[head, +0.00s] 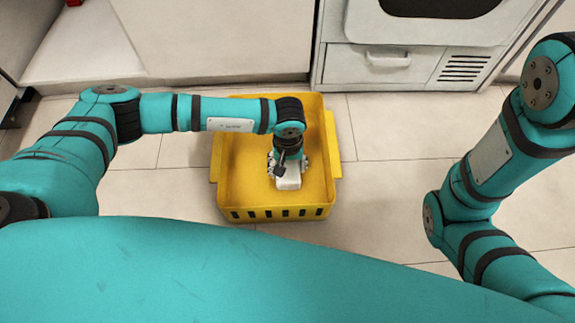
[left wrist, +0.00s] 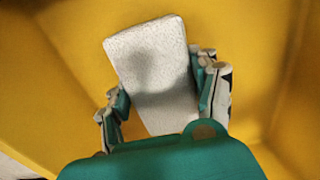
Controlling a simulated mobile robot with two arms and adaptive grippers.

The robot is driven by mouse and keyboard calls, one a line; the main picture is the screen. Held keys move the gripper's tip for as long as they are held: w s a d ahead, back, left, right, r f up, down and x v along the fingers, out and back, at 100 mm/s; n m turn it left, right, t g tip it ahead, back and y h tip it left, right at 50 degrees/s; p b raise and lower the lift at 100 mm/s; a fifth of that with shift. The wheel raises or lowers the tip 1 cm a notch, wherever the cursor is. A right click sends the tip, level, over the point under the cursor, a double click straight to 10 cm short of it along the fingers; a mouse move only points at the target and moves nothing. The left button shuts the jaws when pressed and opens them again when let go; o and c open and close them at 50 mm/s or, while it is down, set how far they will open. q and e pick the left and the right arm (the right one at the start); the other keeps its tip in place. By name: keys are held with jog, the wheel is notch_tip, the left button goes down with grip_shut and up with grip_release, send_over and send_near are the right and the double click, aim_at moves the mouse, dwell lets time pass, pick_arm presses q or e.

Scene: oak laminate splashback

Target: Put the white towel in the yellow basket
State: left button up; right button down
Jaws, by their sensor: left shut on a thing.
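The yellow basket (head: 234,160) stands on the tiled floor in the middle of the head view. My left gripper (head: 288,173) reaches over and down into the basket. It is shut on the white towel (head: 289,184), a folded block with a speckled surface. In the left wrist view the towel (left wrist: 150,62) sits between the two fingers of the gripper (left wrist: 163,98), with yellow basket walls (left wrist: 60,60) around it. I cannot tell whether the towel touches the basket floor. My right arm shows at the right, but its gripper is out of view.
A white appliance (head: 385,65) with a drawer handle and vent slots stands behind the basket. A pale cabinet front (head: 220,40) is at the back left. The tiled floor (head: 385,140) right of the basket is clear.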

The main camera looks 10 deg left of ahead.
aim_at(288, 165)
pick_arm(q)
jog(key=o, duration=1.1)
jog(key=shift+f, duration=0.1)
notch_tip(288, 165, up, 12)
jog(key=p, duration=0.8)
jog(key=shift+r+p, duration=0.2)
jog(key=shift+p, duration=0.2)
jog(key=shift+d, duration=0.1)
